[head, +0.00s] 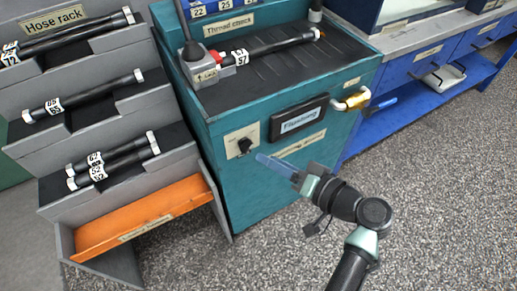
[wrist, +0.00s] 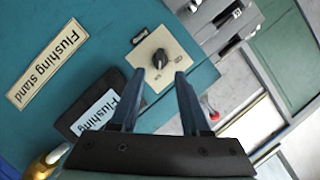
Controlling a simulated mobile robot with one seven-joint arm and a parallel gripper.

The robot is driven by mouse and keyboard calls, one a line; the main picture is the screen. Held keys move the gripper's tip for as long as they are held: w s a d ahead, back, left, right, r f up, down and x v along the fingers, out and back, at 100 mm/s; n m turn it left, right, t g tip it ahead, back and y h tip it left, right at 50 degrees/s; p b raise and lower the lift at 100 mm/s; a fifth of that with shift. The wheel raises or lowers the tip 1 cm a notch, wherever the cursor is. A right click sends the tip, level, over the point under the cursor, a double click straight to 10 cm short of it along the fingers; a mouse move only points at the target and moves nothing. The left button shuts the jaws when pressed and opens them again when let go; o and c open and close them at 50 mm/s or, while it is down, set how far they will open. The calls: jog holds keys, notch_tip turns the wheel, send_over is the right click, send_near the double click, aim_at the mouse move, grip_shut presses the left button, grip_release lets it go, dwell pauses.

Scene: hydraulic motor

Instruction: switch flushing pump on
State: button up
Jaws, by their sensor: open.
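The flushing pump switch is a black rotary knob (head: 245,145) on a cream plate (head: 236,137) on the teal cabinet's front. In the wrist view the knob (wrist: 160,58) sits just beyond the gap between my fingertips, on its cream plate (wrist: 150,45) with small marks beside it. My gripper (head: 261,160) is just right of and below the knob in the head view, its blue fingers pointing at it. In the wrist view my gripper (wrist: 166,75) is open, with nothing between its fingers. I see no contact with the knob.
The teal cabinet (head: 262,195) carries a black "Flushing" panel (head: 299,118) and a brass-coloured fitting (head: 352,100). A hose (head: 270,45) tagged 57 lies on top. The hose rack (head: 95,117) and an orange tray (head: 145,222) stand left. The speckled floor in front is clear.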

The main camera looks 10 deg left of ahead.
jog(key=v, duration=0.6)
jog(key=shift+d+p, duration=0.2)
jog(key=shift+p, duration=0.2)
jog(key=shift+s+r, duration=0.1)
jog(key=shift+s, duration=0.05)
